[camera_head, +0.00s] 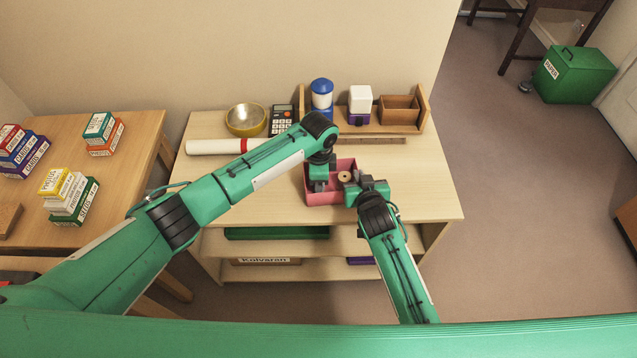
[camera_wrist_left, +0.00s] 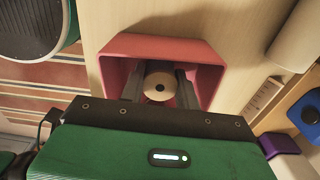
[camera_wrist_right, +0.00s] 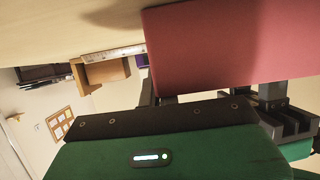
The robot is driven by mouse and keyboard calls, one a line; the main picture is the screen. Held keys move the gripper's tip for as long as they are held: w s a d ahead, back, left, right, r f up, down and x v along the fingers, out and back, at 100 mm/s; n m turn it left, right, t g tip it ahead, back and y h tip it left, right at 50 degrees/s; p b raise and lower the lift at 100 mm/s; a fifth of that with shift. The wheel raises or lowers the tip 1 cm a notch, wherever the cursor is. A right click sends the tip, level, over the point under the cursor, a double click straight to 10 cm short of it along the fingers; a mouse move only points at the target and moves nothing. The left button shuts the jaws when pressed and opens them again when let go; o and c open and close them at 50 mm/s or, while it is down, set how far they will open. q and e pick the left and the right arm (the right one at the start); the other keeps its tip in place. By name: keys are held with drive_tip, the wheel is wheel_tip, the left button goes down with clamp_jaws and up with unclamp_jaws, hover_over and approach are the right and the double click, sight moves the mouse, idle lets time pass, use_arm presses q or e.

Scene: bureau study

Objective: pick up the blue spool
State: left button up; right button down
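A spool (camera_head: 345,177) with a tan end face stands in a pink box (camera_head: 345,163) on the desk; I see no blue on it. It also shows in the left wrist view (camera_wrist_left: 159,86), its hole facing the camera. My left gripper (camera_head: 320,184) is at the box's left part. In the left wrist view its two dark fingers are apart, one on each side of the spool; I cannot tell whether they touch it. My right gripper (camera_head: 352,186) is at the box's right side. Its fingers are wide apart in the right wrist view, beside the pink wall (camera_wrist_right: 215,45).
Behind the box are a white roll (camera_head: 215,146), a yellow bowl (camera_head: 246,119), a calculator (camera_head: 282,120) and a shelf with a blue-and-white jar (camera_head: 321,93), a white-topped container (camera_head: 360,100) and a wooden box (camera_head: 398,109). The desk's right end (camera_head: 430,190) is clear.

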use_arm(q)
drive_tip(key=shift+r, duration=0.1)
wheel_tip(320, 180, up, 10)
drive_tip(key=shift+f, duration=0.1)
idle(0.4)
use_arm(e)
drive_tip(key=c, duration=1.6)
unclamp_jaws()
drive_tip(key=shift+s, duration=0.1)
drive_tip(key=v, duration=1.1)
drive_tip(key=shift+s+d+r, duration=0.1)
drive_tip(key=shift+s+r, duration=0.1)
drive_tip(key=shift+s, duration=0.15)
